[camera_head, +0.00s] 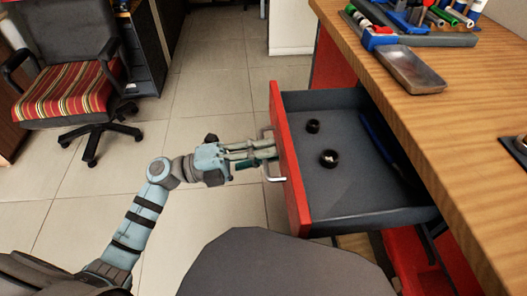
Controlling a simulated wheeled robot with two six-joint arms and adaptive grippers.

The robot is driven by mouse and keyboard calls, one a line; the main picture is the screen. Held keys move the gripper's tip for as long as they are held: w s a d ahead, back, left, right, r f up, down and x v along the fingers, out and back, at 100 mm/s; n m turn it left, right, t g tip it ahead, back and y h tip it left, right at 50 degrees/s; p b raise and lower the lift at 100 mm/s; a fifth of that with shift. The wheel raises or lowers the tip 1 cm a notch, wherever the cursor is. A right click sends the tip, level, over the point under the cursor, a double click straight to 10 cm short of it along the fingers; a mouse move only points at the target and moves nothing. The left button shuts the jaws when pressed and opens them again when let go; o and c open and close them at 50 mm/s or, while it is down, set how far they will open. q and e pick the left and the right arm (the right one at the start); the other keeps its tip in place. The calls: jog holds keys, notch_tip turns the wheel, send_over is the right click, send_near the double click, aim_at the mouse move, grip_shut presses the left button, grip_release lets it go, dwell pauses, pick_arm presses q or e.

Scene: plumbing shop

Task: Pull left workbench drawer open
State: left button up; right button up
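The red-fronted workbench drawer (290,165) stands pulled out from under the wooden workbench, with its grey inside showing. Two small dark round fittings (329,158) and a blue-handled tool (380,140) lie in it. A silver handle (276,178) sits on the outer face of the red front. My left gripper (268,150) is at this handle, coming from the left with its fingers level. The fingertips overlap the handle, and I cannot tell if they close on it. My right gripper does not show.
The wooden workbench top (440,115) spans the right side, with a metal tray (409,70) and a blue tool holder near its edge. An office chair with a striped seat (68,92) stands at the upper left. Tiled floor (215,85) is clear between them.

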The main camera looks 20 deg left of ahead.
pick_arm(q)
jog(key=v, duration=1.2)
